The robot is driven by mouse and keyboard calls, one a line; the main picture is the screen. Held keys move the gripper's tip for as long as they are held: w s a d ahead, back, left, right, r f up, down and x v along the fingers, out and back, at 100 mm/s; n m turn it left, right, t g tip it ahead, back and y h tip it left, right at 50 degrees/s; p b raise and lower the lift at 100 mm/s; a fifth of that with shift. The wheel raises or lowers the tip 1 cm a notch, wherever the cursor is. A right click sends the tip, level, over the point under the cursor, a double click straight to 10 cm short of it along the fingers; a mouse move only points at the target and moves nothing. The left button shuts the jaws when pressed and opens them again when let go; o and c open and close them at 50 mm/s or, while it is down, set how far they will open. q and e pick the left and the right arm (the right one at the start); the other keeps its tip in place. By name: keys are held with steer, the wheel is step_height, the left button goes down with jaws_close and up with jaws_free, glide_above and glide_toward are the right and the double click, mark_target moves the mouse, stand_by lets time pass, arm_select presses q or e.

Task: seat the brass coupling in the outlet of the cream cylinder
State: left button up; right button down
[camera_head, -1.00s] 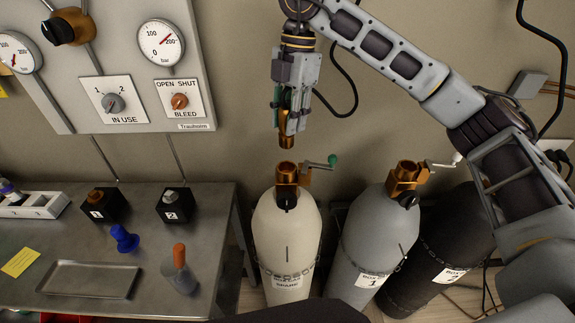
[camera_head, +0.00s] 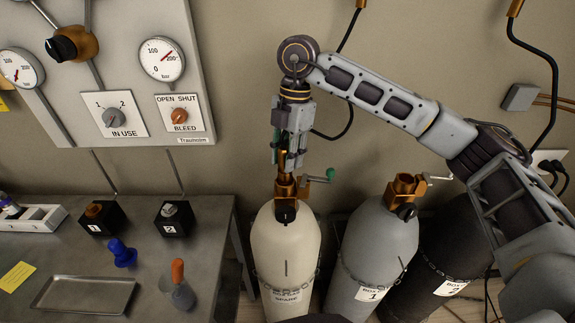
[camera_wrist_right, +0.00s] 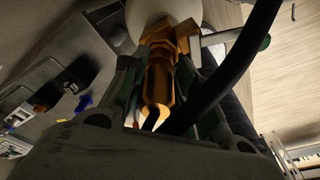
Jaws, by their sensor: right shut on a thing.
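The cream cylinder (camera_head: 286,250) stands upright with its brass outlet valve (camera_head: 286,190) on top and a green-handled lever at the valve's right. My right gripper (camera_head: 288,158) points straight down directly above the valve. It is shut on the brass coupling (camera_wrist_right: 157,85), whose lower end meets the outlet mouth in the head view. In the wrist view the coupling lines up with the brass valve (camera_wrist_right: 182,36). The gripper hides part of the joint, so I cannot tell how deep the coupling sits. My left gripper is not in view.
A grey cylinder (camera_head: 372,250) and a black cylinder (camera_head: 455,245) stand to the right, the grey one with its own brass valve. A bench (camera_head: 215,225) with a metal tray (camera_head: 84,294) is at left. A gauge panel (camera_head: 120,60) hangs above. A black hose crosses the wrist view.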

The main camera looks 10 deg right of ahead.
steer(key=shift+f, duration=1.45)
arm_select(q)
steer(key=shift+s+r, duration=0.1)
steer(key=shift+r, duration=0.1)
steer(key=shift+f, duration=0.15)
arm_select(e)
steer(key=shift+f, duration=0.2)
steer(key=c, duration=1.5)
jaws_free()
steer(key=o, duration=0.4)
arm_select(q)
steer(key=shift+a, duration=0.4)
